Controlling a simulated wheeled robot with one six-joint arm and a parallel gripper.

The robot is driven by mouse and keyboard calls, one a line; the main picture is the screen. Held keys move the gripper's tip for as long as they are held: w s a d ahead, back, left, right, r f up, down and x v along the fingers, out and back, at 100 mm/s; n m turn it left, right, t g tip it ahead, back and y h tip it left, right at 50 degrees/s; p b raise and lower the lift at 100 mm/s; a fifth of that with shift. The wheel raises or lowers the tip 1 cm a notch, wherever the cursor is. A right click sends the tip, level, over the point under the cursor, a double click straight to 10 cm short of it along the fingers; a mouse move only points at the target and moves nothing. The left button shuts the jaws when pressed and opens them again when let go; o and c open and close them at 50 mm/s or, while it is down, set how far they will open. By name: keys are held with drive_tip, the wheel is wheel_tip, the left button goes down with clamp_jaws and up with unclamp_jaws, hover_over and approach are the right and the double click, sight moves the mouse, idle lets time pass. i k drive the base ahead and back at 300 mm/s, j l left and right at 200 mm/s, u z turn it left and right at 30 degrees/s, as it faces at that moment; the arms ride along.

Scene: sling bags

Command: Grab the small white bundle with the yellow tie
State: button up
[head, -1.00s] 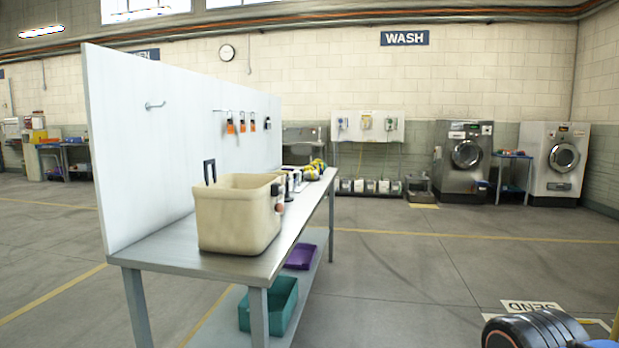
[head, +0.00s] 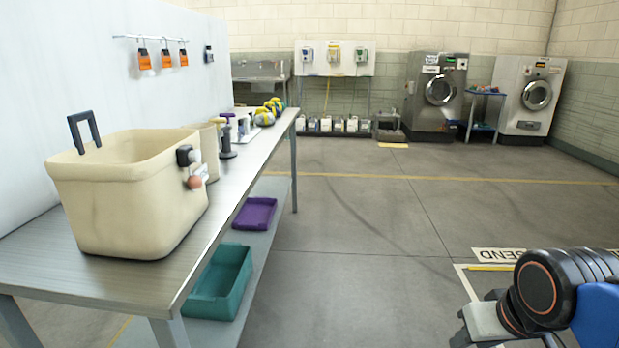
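I cannot make out a small white bundle with a yellow tie for certain. Small rounded yellow-and-grey items (head: 266,115) sit at the far end of the metal table (head: 128,282), too small to identify. A whitish item stands just before them, partly hidden by a dark purple-topped stand (head: 227,140). A large cream bin (head: 130,215) with a black handle stands at the table's near end and may hide things behind it. Part of my arm shows at the lower right, over the floor and apart from the table; my gripper's fingers are not visible.
A white panel (head: 165,85) with hanging orange tags runs along the table's left side. The lower shelf holds a teal tray (head: 219,285) and a purple tray (head: 255,213). Open floor (head: 350,230) lies right of the table. Washing machines (head: 437,95) stand at the back.

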sight(262, 117)
drive_tip(key=i+l, duration=0.1)
drive_tip(key=i, duration=0.7)
drive_tip(key=i+l, duration=0.15)
drive_tip(key=i, duration=0.7)
